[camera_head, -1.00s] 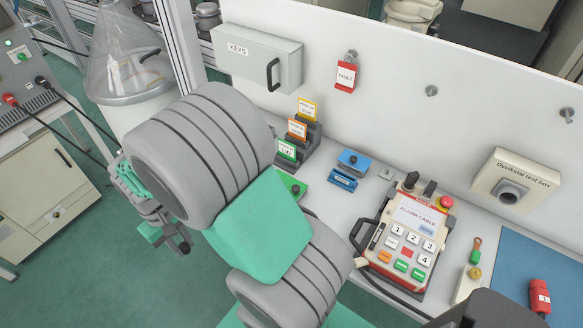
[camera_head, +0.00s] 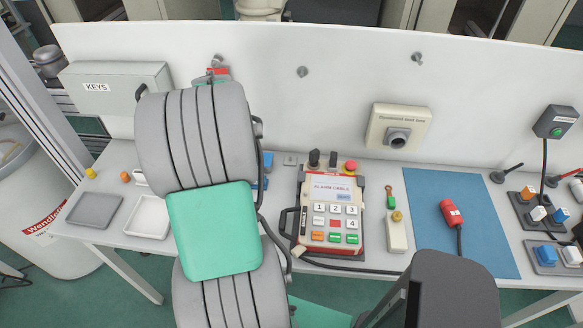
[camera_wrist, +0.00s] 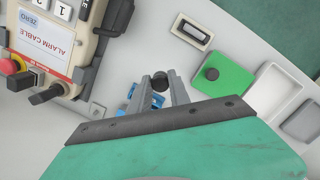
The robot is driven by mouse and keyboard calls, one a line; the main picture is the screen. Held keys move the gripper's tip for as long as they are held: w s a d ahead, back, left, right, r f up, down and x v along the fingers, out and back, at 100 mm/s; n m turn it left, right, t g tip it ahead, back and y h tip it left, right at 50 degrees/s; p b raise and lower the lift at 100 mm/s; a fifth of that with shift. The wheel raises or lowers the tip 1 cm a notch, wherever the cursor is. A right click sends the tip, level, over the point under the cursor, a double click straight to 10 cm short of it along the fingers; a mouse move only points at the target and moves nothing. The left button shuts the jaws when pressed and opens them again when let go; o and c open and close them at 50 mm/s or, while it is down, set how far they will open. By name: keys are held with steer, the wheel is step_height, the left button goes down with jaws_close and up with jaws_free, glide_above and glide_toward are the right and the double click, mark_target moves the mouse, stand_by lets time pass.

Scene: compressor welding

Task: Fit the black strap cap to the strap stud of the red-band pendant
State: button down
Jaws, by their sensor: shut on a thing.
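My gripper (camera_wrist: 168,88) is shut on a small dark round piece (camera_wrist: 159,82), which looks like the black strap cap. In the wrist view it hangs above the bench, with blue parts below. In the head view my own arm mostly hides the gripper. The red-band pendant (camera_head: 333,190), labelled ALARM CABLE, lies on the bench with several number buttons and a red button. It also shows at the upper left of the wrist view (camera_wrist: 45,50), apart from the gripper. I cannot make out its strap stud.
A green block (camera_wrist: 225,70) with a dark knob and a white tray (camera_wrist: 275,90) lie right of the gripper in the wrist view. A blue mat (camera_head: 460,240) lies right of the pendant.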

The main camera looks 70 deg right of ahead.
mark_target(306, 194)
steer(key=s+d+r+m, duration=0.1)
steer(key=s+d, duration=0.2)
steer(key=s, duration=0.5)
steer(key=s+d+r+m, duration=0.2)
steer(key=s+d, duration=0.1)
steer(key=s, duration=0.5)
steer(key=shift+d, duration=0.35)
steer(key=shift+s, duration=0.1)
steer(key=shift+a+f+b, duration=0.1)
steer(key=shift+f+b, duration=1.75)
steer(key=shift+f, duration=1.2)
steer(key=shift+f, duration=0.1)
steer(key=shift+f+b, duration=0.65)
steer(key=shift+f, duration=0.4)
steer(key=c, duration=1.1)
jaws_free()
steer(key=shift+c, duration=0.2)
